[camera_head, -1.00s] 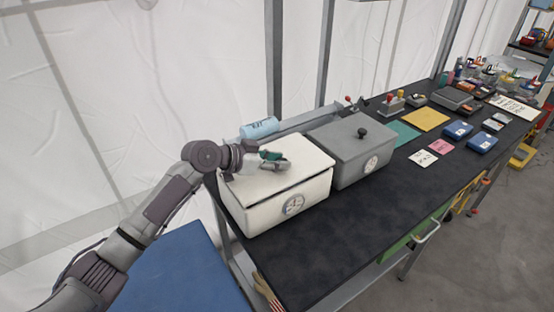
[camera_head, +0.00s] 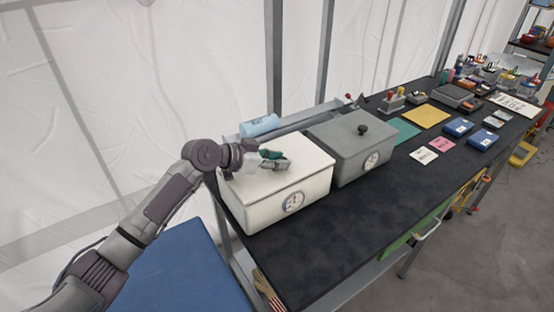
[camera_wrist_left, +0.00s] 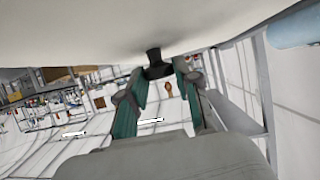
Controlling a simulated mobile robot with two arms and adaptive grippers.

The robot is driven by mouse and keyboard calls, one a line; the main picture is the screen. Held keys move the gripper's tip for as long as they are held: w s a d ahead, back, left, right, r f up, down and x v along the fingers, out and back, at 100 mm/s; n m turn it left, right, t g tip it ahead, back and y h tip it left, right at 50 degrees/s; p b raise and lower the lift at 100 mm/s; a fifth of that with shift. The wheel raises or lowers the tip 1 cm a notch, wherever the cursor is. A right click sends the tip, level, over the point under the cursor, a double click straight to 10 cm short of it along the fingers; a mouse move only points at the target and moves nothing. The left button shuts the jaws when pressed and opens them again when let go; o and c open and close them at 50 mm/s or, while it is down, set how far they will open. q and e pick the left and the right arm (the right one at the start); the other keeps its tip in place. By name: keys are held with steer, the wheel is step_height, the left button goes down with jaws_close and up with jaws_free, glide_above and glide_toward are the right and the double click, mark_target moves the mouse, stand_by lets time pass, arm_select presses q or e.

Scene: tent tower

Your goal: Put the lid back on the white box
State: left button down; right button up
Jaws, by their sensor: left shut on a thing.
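The white box (camera_head: 262,209) stands on the near left end of the dark table and has a round dial-like label on its front. Its white lid (camera_head: 305,165) lies over the box top, with no clear gap along the front edge. My left gripper (camera_head: 273,158) is over the lid, shut on the lid's knob, which the fingers hide in the head view. In the left wrist view, the dark knob (camera_wrist_left: 154,58) is between the green-padded fingers of the gripper (camera_wrist_left: 160,78), and the pale lid surface (camera_wrist_left: 110,25) fills the top. My right gripper is out of view.
A grey lidded box (camera_head: 345,158) stands close to the right of the white box. A light blue cylinder (camera_head: 259,126) lies behind it. Cards, blue cases and tools fill the far table. The dark tabletop (camera_head: 345,225) in front of the boxes is clear.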

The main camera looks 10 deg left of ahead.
arm_select(q)
steer(key=shift+f+b, duration=0.35)
steer(key=shift+f, duration=0.05)
steer(key=c, duration=0.8)
jaws_free()
steer(key=shift+o, duration=0.3)
steer(key=shift+f, duration=0.1)
steer(key=v, duration=1.2)
